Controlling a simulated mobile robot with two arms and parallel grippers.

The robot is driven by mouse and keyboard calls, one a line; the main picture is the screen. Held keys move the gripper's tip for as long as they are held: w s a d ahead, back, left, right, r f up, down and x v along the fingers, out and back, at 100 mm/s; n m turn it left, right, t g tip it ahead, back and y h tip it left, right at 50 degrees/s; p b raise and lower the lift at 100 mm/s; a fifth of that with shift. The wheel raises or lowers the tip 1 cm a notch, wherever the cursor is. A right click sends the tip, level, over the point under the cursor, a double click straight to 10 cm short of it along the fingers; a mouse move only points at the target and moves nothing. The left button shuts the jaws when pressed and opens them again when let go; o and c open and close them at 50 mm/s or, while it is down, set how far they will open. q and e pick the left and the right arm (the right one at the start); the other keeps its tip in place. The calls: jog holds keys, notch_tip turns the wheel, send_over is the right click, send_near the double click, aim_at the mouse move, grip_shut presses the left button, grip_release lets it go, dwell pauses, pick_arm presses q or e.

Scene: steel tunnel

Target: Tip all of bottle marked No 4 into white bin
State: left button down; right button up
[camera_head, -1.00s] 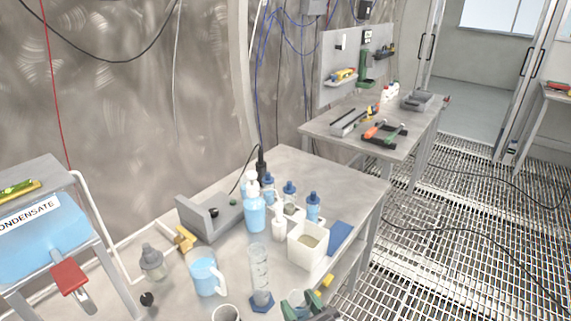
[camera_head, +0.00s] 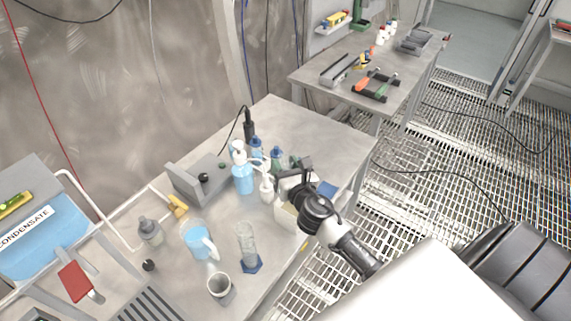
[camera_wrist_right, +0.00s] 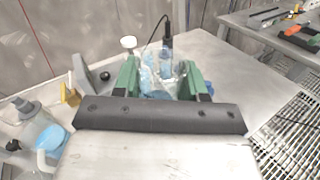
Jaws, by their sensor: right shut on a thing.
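A white square bin (camera_head: 284,216) stands on the bench, its right side hidden by my right arm. Two small blue-capped bottles, the left one (camera_head: 256,147) and the right one (camera_head: 276,158), stand behind it. My right gripper (camera_head: 292,170) is beyond the bin, shut on what looks like the third blue-capped bottle, which the gripper mostly hides. In the right wrist view, something clear and bluish (camera_wrist_right: 160,94) shows between its green fingers. I cannot read any number on the bottles. My left gripper is not in view.
A pump bottle (camera_head: 243,179), a white wash bottle (camera_head: 267,189), a blue jug (camera_head: 199,242), a cylinder (camera_head: 247,245) and a mug (camera_head: 219,285) crowd the bench left of the arm. The back of the bench (camera_head: 320,130) is clear.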

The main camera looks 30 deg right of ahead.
jog(key=f+m+b, duration=0.2)
jog(key=m, duration=0.1)
jog(key=shift+a, duration=0.35)
jog(key=shift+r, duration=0.15)
jog(key=shift+d+f+m, duration=0.1)
jog(key=shift+f+m, duration=0.1)
jog(key=shift+m, duration=1.2)
jog(key=shift+f+m+b, duration=0.35)
jog(key=shift+m+b, duration=0.1)
jog(key=shift+m, duration=0.75)
